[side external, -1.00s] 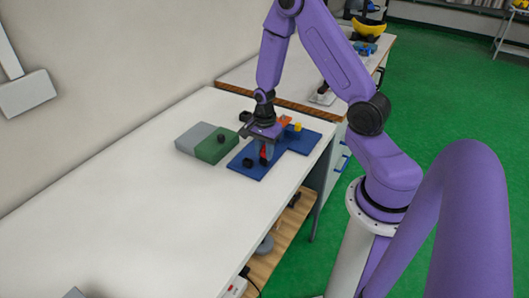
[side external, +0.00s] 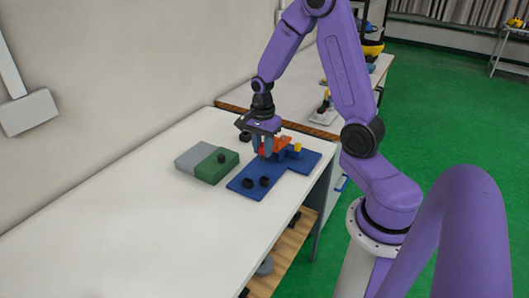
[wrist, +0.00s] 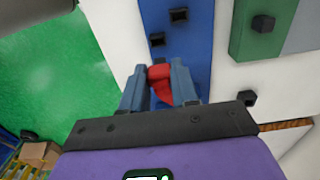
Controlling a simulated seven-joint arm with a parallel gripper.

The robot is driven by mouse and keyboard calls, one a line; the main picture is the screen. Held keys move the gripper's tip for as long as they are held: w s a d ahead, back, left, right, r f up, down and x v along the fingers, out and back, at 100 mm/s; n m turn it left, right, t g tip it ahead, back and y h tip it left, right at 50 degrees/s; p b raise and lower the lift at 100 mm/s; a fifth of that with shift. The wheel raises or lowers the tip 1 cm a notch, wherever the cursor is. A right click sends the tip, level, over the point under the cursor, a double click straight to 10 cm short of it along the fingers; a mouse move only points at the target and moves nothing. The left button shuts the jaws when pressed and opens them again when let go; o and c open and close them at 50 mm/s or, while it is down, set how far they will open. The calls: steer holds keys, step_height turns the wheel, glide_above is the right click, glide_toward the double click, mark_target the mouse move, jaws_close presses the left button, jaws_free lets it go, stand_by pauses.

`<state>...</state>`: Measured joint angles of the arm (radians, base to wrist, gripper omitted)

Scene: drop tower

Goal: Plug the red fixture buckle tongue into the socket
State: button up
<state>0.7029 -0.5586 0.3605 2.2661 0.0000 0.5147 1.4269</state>
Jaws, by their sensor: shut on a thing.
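My gripper (side external: 264,150) is shut on the red tongue (wrist: 161,84), which shows between the two blue-grey fingers in the wrist view. The red tongue also shows in the side view (side external: 265,149). The gripper is over the far part of the blue board (side external: 246,187), close beside an orange block (side external: 284,141). Two black socket-like pieces (side external: 247,182) (side external: 264,181) stand on the near part of the board, apart from the tongue. In the wrist view they show dark openings (wrist: 157,40) (wrist: 178,14). The tongue's lower end is hard to make out.
A green block (side external: 217,168) with a black knob and a grey block (side external: 194,157) lie left of the board. A small black piece (side external: 245,137) stands behind. A yellow piece (side external: 298,147) is beside the orange block. The white table (side external: 140,215) is clear in front.

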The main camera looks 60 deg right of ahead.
steer(key=shift+w+a+f, duration=0.55)
steer(key=shift+w+f, duration=0.1)
steer(key=shift+f, duration=0.3)
steer(key=shift+w+a+f, duration=0.5)
steer(key=shift+w+f, duration=0.1)
steer(key=shift+f, duration=0.35)
steer(key=shift+w+a+f, duration=0.55)
steer(key=shift+w+f, duration=0.1)
steer(key=shift+f, duration=0.3)
steer(key=shift+f, duration=0.65)
steer(key=shift+f, duration=0.95)
steer(key=shift+f, duration=0.25)
steer(key=o, duration=0.9)
step_height(320, 180, up, 17)
steer(key=shift+r, duration=0.2)
